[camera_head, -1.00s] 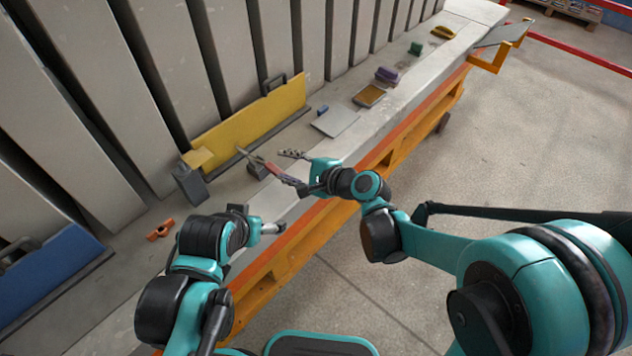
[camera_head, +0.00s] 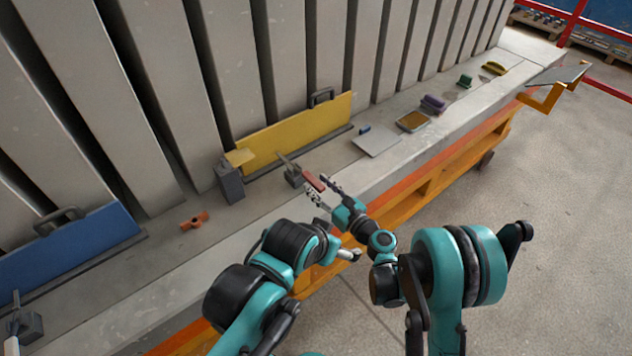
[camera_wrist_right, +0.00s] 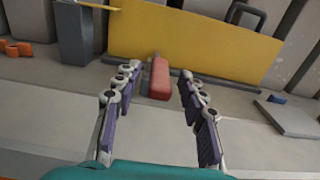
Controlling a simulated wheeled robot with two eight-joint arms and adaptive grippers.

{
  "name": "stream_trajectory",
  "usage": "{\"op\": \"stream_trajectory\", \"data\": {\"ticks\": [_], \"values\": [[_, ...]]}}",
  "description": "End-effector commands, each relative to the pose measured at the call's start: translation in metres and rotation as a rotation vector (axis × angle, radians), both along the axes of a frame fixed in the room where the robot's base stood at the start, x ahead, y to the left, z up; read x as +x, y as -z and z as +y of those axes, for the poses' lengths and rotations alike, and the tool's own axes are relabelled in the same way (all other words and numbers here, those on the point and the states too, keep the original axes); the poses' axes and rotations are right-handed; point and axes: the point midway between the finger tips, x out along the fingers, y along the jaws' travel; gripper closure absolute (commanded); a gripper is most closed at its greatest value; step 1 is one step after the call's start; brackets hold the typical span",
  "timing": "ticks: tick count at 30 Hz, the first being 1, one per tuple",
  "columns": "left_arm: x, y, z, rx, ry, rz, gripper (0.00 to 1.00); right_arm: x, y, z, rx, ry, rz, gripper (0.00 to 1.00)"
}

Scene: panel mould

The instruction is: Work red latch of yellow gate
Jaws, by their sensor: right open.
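The yellow gate (camera_head: 295,132) stands upright against the grey panels, with a dark handle on top. Its latch has a red grip (camera_head: 314,182) on a grey base block, near the gate's lower front edge. In the right wrist view the red grip (camera_wrist_right: 159,80) points toward me, between the lines of the two fingers. My right gripper (camera_head: 321,188) is open and empty, its fingertips close around the near end of the grip; contact cannot be told. My left gripper (camera_head: 349,255) hangs near the bench's front edge, away from the latch; its jaws are unclear.
A grey post (camera_head: 230,182) stands at the gate's left end. An orange piece (camera_head: 194,221) lies on the bench. A blue gate (camera_head: 75,250) is at left. A grey plate (camera_head: 377,140), a tray (camera_head: 412,121) and a purple block (camera_head: 433,104) lie to the right.

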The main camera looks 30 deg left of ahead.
Motion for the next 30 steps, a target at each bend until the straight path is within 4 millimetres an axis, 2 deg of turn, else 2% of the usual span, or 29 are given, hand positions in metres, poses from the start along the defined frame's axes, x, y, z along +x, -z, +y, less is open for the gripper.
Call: {"op": "stream_trajectory", "data": {"ticks": [3,6,14,17,19,30], "values": [[0.0,0.005,0.0,0.0,0.0,0.0,0.08,0.005,0.002,0.013,0.0,-0.002,-0.001,0.59],[0.0,0.006,0.0,0.0,0.0,0.0,0.08,0.008,0.001,0.019,0.0,0.0,-0.001,0.59],[0.0,0.005,0.0,0.0,0.0,0.0,0.08,0.009,0.0,0.02,-0.001,0.001,-0.002,0.59],[0.0,0.005,0.0,0.0,0.0,0.0,0.08,0.009,0.0,0.02,-0.001,0.001,-0.002,0.8],[0.0,0.005,0.0,0.0,0.0,0.0,0.08,0.009,0.0,0.02,-0.001,0.0,-0.002,0.98],[0.0,0.0,0.0,0.0,0.0,0.0,0.08,0.014,-0.004,0.02,-0.021,0.001,0.006,1.0]]}}
